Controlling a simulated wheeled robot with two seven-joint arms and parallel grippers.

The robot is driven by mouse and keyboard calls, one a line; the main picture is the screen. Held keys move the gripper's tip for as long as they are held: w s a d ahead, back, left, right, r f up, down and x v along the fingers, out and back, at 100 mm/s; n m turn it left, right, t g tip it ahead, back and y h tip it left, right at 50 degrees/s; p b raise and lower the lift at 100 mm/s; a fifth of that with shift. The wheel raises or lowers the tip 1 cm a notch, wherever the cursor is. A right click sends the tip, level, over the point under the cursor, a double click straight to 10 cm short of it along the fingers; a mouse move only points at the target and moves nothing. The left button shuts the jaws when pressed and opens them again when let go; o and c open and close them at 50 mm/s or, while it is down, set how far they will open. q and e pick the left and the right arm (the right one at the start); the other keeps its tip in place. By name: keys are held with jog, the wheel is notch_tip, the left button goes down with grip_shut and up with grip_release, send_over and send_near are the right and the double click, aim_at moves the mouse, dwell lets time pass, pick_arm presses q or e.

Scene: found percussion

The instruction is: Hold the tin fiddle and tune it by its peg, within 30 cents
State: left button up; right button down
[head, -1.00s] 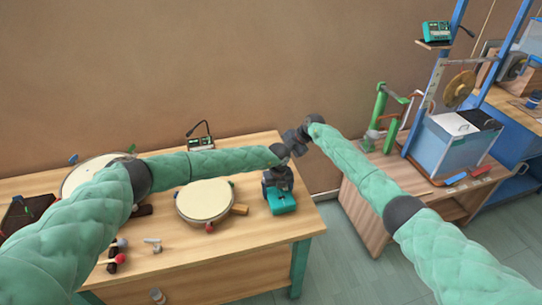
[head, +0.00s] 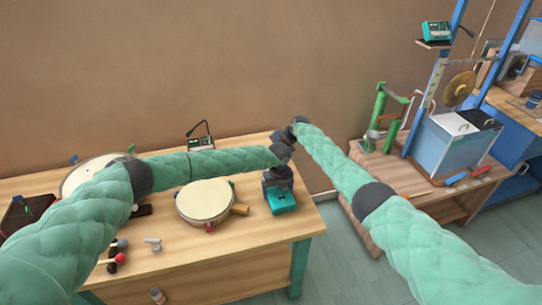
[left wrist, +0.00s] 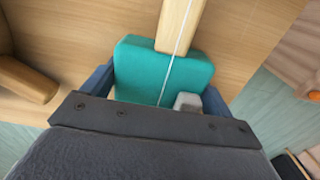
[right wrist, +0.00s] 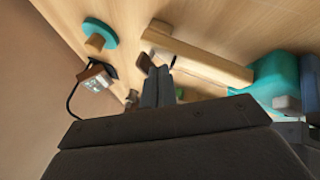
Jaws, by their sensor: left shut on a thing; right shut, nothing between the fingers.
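The tin fiddle has a teal box body (head: 283,202) near the right end of the bench. In the left wrist view its body (left wrist: 145,75) lies between my left gripper's blue fingers, and a wooden neck (left wrist: 180,22) with a pale string runs away from it. My left gripper (head: 278,184) is shut on the body. In the right wrist view the neck (right wrist: 205,60) ends near a brown piece with a dark rod, perhaps the peg (right wrist: 146,62). My right gripper (right wrist: 158,85) is shut and empty close to it; I cannot tell whether they touch. The head view hides the neck.
A small device with a gooseneck (head: 199,142) stands at the bench's back, perhaps the tuner; it also shows in the right wrist view (right wrist: 97,80). A round drum (head: 204,202) lies left of the fiddle. Bare bench (head: 225,250) is in front. My two arms nearly meet above the fiddle.

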jog(key=shift+w+a+m+t, duration=0.15)
jog(key=shift+a+m+t, duration=0.2)
jog(key=shift+m, duration=0.25)
pick_arm(q)
jog(key=shift+s+d, duration=0.1)
pick_arm(e)
jog(key=shift+a+m+t, duration=0.2)
jog(key=shift+m+t, duration=0.35)
jog(key=shift+m, duration=0.15)
jog(key=shift+a+r, duration=0.1)
pick_arm(q)
jog(key=shift+s+d, duration=0.1)
pick_arm(e)
jog(key=shift+s+a, duration=0.2)
jog(key=shift+s+a, duration=0.1)
jog(key=shift+s, duration=0.05)
dwell(0.4)
jog(key=shift+s+a, duration=0.35)
jog(key=shift+s, duration=0.15)
jog(key=shift+d+r, duration=0.4)
jog(key=shift+d, duration=0.05)
pick_arm(q)
jog(key=shift+w+a, duration=0.2)
pick_arm(e)
jog(key=v, duration=1)
jog(key=shift+r, duration=0.35)
